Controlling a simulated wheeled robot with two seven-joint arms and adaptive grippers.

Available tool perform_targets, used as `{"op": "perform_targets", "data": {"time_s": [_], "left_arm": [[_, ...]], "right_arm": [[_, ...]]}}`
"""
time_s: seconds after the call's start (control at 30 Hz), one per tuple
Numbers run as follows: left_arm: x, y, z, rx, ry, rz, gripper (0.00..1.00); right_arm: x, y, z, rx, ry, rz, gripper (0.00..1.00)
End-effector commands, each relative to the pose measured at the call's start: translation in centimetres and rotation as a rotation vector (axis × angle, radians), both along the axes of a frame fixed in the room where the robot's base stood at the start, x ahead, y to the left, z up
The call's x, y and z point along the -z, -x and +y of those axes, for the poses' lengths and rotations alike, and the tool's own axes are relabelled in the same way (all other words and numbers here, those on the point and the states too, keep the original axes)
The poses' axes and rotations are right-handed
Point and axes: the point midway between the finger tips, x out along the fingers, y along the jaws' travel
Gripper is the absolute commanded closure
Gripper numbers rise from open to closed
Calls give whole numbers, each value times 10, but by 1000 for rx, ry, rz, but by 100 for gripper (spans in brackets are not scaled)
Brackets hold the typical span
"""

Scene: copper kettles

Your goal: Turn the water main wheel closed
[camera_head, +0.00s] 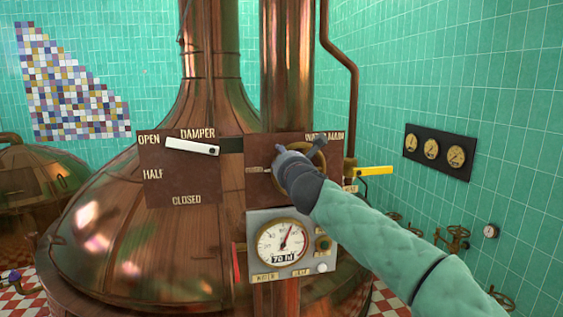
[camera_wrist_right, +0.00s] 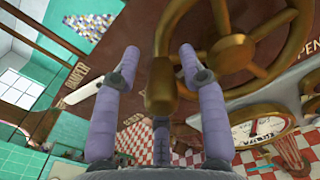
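The water main wheel (camera_head: 323,158) is a brass wheel on a dark copper-brown panel, under a "WATER MAIN" label partly hidden by my arm. In the right wrist view the wheel (camera_wrist_right: 232,52) shows its spokes, hub and a brass knob handle (camera_wrist_right: 161,92) at its rim. My right gripper (camera_head: 281,152) is at the wheel's left side. In the wrist view its two purple-grey fingers (camera_wrist_right: 159,58) stand open on either side of the handle, with a visible gap on both sides. My left gripper is not in view.
A damper lever (camera_head: 192,147) points left toward OPEN. Below the wheel is a gauge box (camera_head: 282,245) reading about 70 hl. A yellow lever (camera_head: 374,171) sticks out right of the panel. A large copper kettle (camera_head: 130,240) stands behind. Wall gauges (camera_head: 431,149) hang at right.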

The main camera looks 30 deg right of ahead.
Motion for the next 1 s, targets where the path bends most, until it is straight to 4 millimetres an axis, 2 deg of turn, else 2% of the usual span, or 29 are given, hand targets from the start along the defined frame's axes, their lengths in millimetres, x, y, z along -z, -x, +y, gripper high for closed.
{"op": "perform_targets", "data": {"time_s": [0.3,0.47,0.67,1.0], "left_arm": [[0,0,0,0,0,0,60],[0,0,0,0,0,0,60],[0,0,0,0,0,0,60],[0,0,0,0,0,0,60]], "right_arm": [[4,-1,2,-2,-1,7,50],[3,7,3,-2,-1,5,50],[3,34,10,-4,-1,4,50],[3,89,23,-4,-1,3,50]]}}
